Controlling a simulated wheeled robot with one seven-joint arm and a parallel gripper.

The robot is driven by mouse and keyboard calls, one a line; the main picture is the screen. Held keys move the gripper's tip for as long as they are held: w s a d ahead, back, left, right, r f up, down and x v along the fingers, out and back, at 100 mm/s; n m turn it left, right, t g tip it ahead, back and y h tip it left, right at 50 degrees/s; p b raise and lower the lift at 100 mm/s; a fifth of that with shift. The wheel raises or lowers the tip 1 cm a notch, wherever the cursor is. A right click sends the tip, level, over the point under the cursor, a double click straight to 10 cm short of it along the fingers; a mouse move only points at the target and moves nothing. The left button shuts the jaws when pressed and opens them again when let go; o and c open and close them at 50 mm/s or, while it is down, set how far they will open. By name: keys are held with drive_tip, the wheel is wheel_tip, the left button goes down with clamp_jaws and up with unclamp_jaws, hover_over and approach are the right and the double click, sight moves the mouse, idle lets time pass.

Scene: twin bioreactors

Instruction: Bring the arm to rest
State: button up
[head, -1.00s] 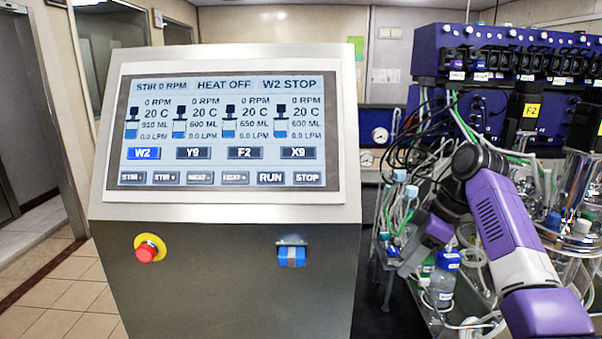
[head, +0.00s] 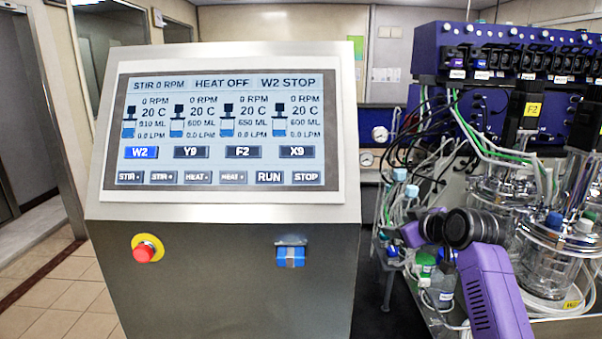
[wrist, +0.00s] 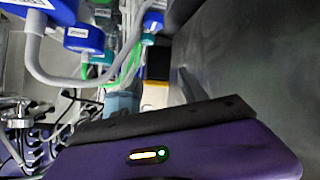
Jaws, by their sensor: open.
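My gripper (head: 408,233) is at the right of the head view, between the control console and the bioreactor bench. It is small and partly hidden by my purple and black arm links, and its fingertips do not show clearly. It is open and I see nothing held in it. In the wrist view, the purple hand (wrist: 190,150) fills the bottom, with tubing and blue caps beyond it. My arm reaches up from the lower right edge of the head view, bent at the black joint.
The console (head: 220,260) stands left of my gripper, with a screen (head: 222,130), a red stop button (head: 144,250) and a blue switch (head: 290,256). Glass vessels (head: 550,262), a blue-capped bottle (wrist: 83,36) and loose tubing crowd the bench near my arm. Open floor shows far left.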

drive_tip(key=s+a+f+m+t+h, duration=0.1)
drive_tip(key=s+f+m+t+h, duration=0.15)
drive_tip(key=s+f, duration=0.55)
drive_tip(key=s+a+f+m+t+h, duration=0.1)
drive_tip(key=s+f+m+t, duration=0.25)
drive_tip(key=s, duration=0.85)
drive_tip(key=s+a+f+g, duration=0.1)
drive_tip(key=s, duration=2.1)
drive_tip(key=s+a+f+g+b, duration=0.1)
drive_tip(key=s+a+f+g, duration=0.1)
drive_tip(key=s, duration=2)
drive_tip(key=shift+s+f+y, duration=0.2)
drive_tip(key=shift+s+y, duration=0.15)
drive_tip(key=shift+y, duration=0.1)
